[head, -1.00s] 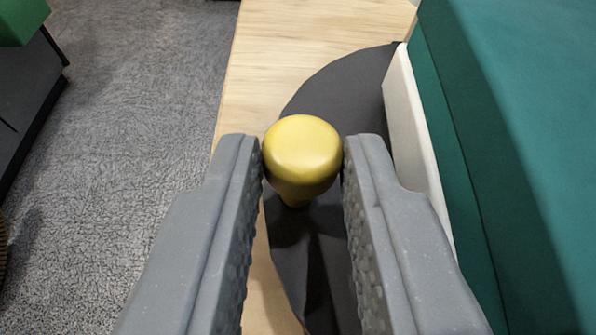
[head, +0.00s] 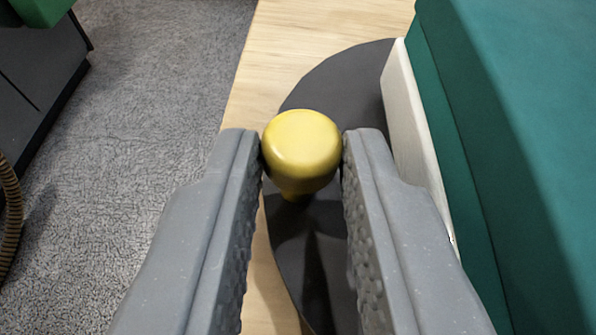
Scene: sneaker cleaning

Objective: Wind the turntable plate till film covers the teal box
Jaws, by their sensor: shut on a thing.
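A yellow rounded knob (head: 301,150) stands up from the dark grey round turntable plate (head: 335,85), near the plate's edge. My gripper (head: 302,155) is shut on the knob, with one grey finger touching each side. The teal box (head: 520,130) fills the right side of the view and sits over the plate. A white upright strip (head: 405,120) runs along the box's near-left side. I cannot make out film on the visible faces of the box. Most of the plate under the box is hidden.
The plate rests on a pale wooden surface (head: 285,50) whose left edge drops to a grey carpet (head: 160,130). A dark cabinet (head: 40,75) with a green thing (head: 42,8) on top stands at the upper left. A ribbed brown hose (head: 10,215) shows at the left edge.

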